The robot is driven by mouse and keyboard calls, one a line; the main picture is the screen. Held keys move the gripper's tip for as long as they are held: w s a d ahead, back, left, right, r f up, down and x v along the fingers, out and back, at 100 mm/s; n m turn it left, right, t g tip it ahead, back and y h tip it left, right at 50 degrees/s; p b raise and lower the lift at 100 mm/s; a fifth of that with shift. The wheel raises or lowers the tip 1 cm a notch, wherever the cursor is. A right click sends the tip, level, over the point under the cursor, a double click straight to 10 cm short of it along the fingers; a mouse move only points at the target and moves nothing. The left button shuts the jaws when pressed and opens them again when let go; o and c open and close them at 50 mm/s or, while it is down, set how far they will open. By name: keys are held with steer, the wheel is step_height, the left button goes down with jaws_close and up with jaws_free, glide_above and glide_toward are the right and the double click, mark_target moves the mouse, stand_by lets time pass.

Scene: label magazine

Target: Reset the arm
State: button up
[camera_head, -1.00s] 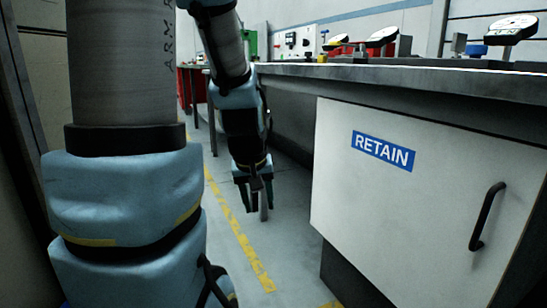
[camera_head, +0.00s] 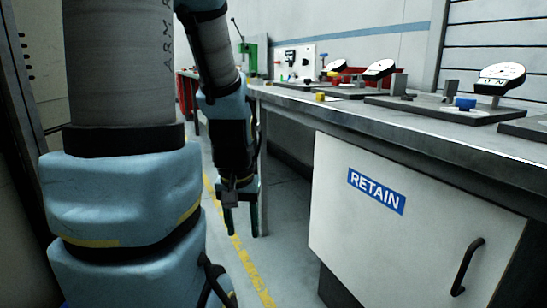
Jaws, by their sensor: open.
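My arm hangs down in the left half of the head view, beside the workbench. My gripper (camera_head: 241,222) points at the floor at the arm's lower end, left of the white cabinet. Its two dark fingers are apart, with nothing seen between them. It is below the level of the bench top and touches nothing that I can make out.
The workbench (camera_head: 330,108) runs along the right, with gauges on stands (camera_head: 501,76) on top. Its white cabinet (camera_head: 345,232) has a blue RETAIN label (camera_head: 376,191) and a black handle (camera_head: 467,266). A yellow floor line (camera_head: 246,262) runs below my gripper.

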step_height(320, 180, up, 25)
steer(key=p, duration=2.2)
steer(key=shift+p, duration=0.3)
